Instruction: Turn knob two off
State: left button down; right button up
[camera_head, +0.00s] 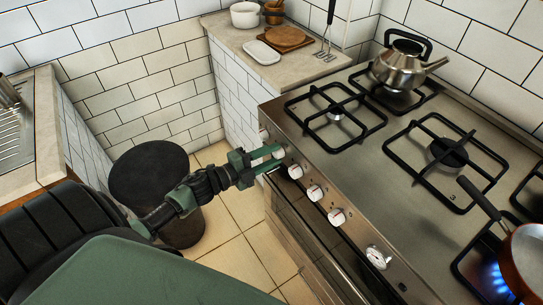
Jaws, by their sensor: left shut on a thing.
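The stove's front panel carries a row of white-and-red knobs. My left gripper (279,157) reaches in from the left, with its green fingers shut on the second knob from the far end (280,152). The fingers partly cover this knob, so its pointer angle cannot be read. The farthest knob (263,133) is just beyond the gripper, and the third knob (295,171) is just nearer. Two more knobs, one here (314,192) and one here (337,217), follow toward the front. My right gripper is not in view.
A kettle (400,68) stands on the back burner. A copper pan (525,262) sits over a lit blue flame at lower right. A dark round bin (150,172) stands on the floor near my left arm. The oven handle runs below the knobs.

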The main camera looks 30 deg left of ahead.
pick_arm(q)
jog(key=m+b, duration=0.1)
jog(key=m, duration=0.3)
jog(key=shift+f+m+y+b, duration=0.15)
jog(key=shift+m+y+b, duration=0.15)
jog(key=shift+m+b, duration=0.1)
dwell(0.4)
jog(key=c, duration=0.9)
grip_release()
jog(key=shift+d, duration=0.1)
jog(key=shift+c, duration=0.2)
jog(key=shift+s, duration=0.1)
jog(key=v, duration=0.7)
jog(key=shift+s+p, duration=0.35)
jog(key=shift+p, duration=0.1)
